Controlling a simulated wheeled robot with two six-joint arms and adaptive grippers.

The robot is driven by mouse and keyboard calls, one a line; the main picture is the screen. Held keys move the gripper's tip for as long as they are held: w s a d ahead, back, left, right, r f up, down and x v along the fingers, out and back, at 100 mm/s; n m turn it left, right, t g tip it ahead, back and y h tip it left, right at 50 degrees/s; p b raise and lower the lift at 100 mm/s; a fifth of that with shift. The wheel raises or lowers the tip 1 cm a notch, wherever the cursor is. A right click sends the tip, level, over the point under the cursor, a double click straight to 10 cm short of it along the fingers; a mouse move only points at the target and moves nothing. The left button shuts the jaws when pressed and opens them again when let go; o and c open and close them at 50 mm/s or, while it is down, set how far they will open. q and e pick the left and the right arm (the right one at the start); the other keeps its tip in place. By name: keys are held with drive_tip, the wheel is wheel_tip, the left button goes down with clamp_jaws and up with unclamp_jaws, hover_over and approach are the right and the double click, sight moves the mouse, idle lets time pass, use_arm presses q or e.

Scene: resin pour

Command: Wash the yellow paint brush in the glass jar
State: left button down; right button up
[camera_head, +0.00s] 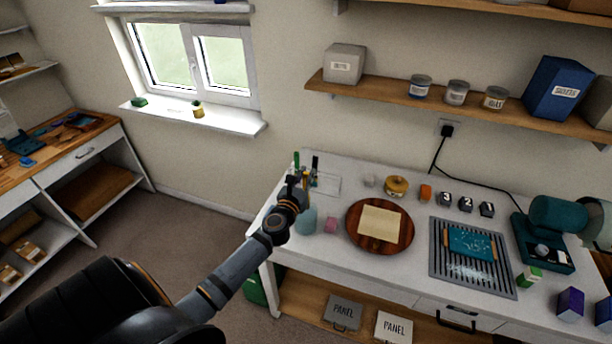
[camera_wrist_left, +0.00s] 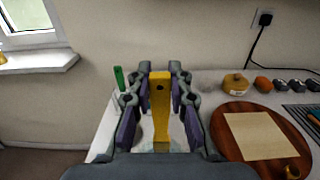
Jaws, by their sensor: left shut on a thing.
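My left gripper (camera_head: 298,184) is above the left end of the white worktop, over the glass jar (camera_head: 306,222). In the left wrist view my left gripper (camera_wrist_left: 159,100) is shut on the yellow paint brush (camera_wrist_left: 160,108), whose handle stands upright between the fingers. The brush's lower end is hidden by the gripper body, so I cannot tell whether the bristles are inside the jar. The jar is pale blue-green and see-through, partly covered by my arm in the head view. My right gripper is not in view.
A green-handled brush (camera_wrist_left: 119,78) stands left of the gripper. A round wooden board (camera_head: 353,231) bears a beige panel (camera_head: 380,222). A grey rack (camera_head: 441,268) holds a teal tray (camera_head: 472,243).

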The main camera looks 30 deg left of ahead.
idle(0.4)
use_arm(q)
wheel_tip(320, 180, up, 3)
drive_tip(key=p, duration=0.2)
drive_tip(key=shift+f+p, duration=0.2)
drive_tip(key=shift+p, duration=0.15)
drive_tip(key=shift+r, duration=1.75)
drive_tip(key=shift+b, duration=0.3)
